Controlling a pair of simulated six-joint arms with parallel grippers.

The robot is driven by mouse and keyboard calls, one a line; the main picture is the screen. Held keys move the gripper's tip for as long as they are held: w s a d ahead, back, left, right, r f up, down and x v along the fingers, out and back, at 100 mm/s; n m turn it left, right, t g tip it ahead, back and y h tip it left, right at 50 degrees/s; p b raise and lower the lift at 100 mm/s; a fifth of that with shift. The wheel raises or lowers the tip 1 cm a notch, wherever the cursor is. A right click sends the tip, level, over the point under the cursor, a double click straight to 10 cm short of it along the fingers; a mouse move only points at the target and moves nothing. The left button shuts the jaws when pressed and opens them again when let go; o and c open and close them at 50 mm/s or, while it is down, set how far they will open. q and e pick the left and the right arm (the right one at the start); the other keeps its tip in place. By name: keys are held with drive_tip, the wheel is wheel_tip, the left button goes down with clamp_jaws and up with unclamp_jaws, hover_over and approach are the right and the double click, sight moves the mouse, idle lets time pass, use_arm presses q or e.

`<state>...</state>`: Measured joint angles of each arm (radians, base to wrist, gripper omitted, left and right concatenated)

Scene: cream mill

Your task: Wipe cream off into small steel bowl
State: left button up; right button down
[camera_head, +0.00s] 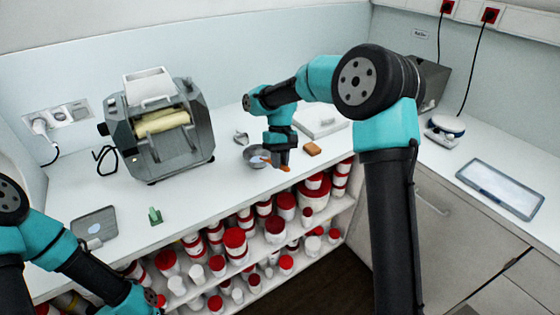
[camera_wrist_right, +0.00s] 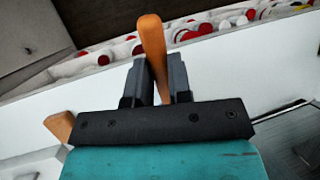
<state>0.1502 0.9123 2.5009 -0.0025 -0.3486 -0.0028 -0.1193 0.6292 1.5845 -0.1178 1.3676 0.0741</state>
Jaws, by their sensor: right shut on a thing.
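The small steel bowl (camera_head: 252,158) stands on the white counter in the head view, just left of my right gripper (camera_head: 281,162). My right gripper points down and is shut on an orange handle (camera_wrist_right: 152,48), which sticks out past the fingers in the right wrist view. The orange tip also shows below the fingers in the head view (camera_head: 286,169). The tool's other end is mostly hidden, and I cannot tell whether it touches the bowl or carries cream. The mill (camera_head: 160,130) stands to the left, with pale cream-coloured rollers. My left arm enters at lower left; its fingers are not visible.
A brown block (camera_head: 312,149) lies right of my gripper. A small metal piece (camera_head: 241,137) lies behind the bowl. A green item (camera_head: 155,215) and grey tray (camera_head: 95,224) are at left. Red-lidded jars (camera_head: 235,240) fill shelves below the counter edge.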

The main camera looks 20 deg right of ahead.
drive_tip(key=shift+s, duration=0.3)
idle(0.6)
drive_tip(key=shift+r, duration=3)
drive_tip(key=shift+d, duration=0.1)
